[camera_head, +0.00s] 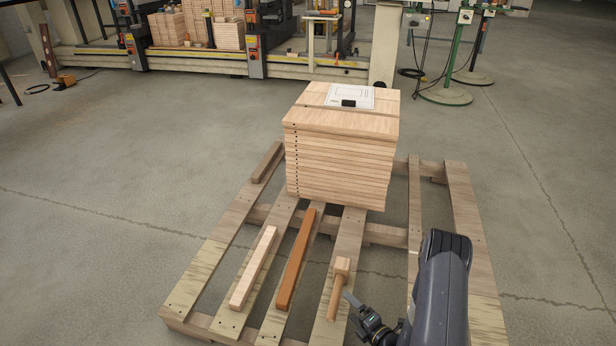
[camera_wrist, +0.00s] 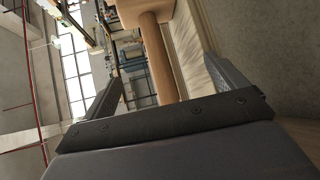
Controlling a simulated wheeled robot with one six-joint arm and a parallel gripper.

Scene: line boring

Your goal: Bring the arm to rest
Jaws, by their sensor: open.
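My gripper (camera_head: 352,300) is low over the front right part of the pallet, at the end of my dark arm. It is beside the handle of a wooden mallet (camera_head: 340,266), which lies on a pallet slat with its head pointing away. In the wrist view, the two fingers of my gripper (camera_wrist: 165,66) stand apart. The mallet handle (camera_wrist: 160,60) shows in the gap between them, with the head beyond. I cannot tell whether either finger touches the handle.
The wooden pallet (camera_head: 185,296) carries a stack of boards (camera_head: 338,160) with a paper sheet (camera_head: 350,93) and a black item on top. A pale bar (camera_head: 253,268) and a brown bar (camera_head: 297,260) lie left of the mallet. A machine (camera_head: 190,58) stands behind. Floor on both sides is clear.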

